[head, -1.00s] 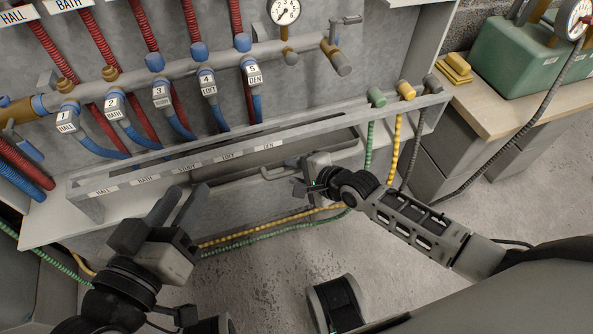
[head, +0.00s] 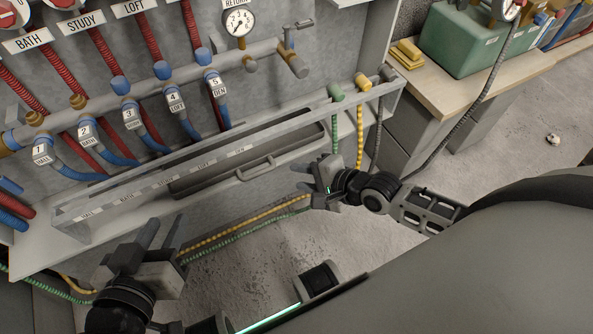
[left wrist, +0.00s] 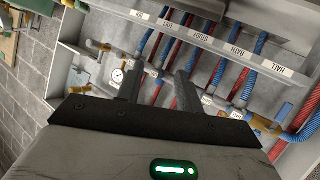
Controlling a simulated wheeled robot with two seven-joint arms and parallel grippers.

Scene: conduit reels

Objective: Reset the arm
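My left gripper (head: 166,222) is at the lower left of the head view, in front of the rack's labelled shelf. Its two fingers are apart with nothing between them. They also show apart in the left wrist view (left wrist: 160,72), pointing at the rack. My right gripper (head: 304,178) is near the middle of the head view, before the drawer handle, its fingers pointing left. The fingers look apart and empty, though they are small here. I cannot tell whether it touches the shelf front.
A labelled rail (head: 150,185) runs along the shelf below numbered valves and red and blue hoses. A pressure gauge (head: 239,22) hangs above. Green, yellow and grey conduits hang at the shelf's right end. A bench (head: 440,90) holds a green case (head: 470,40).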

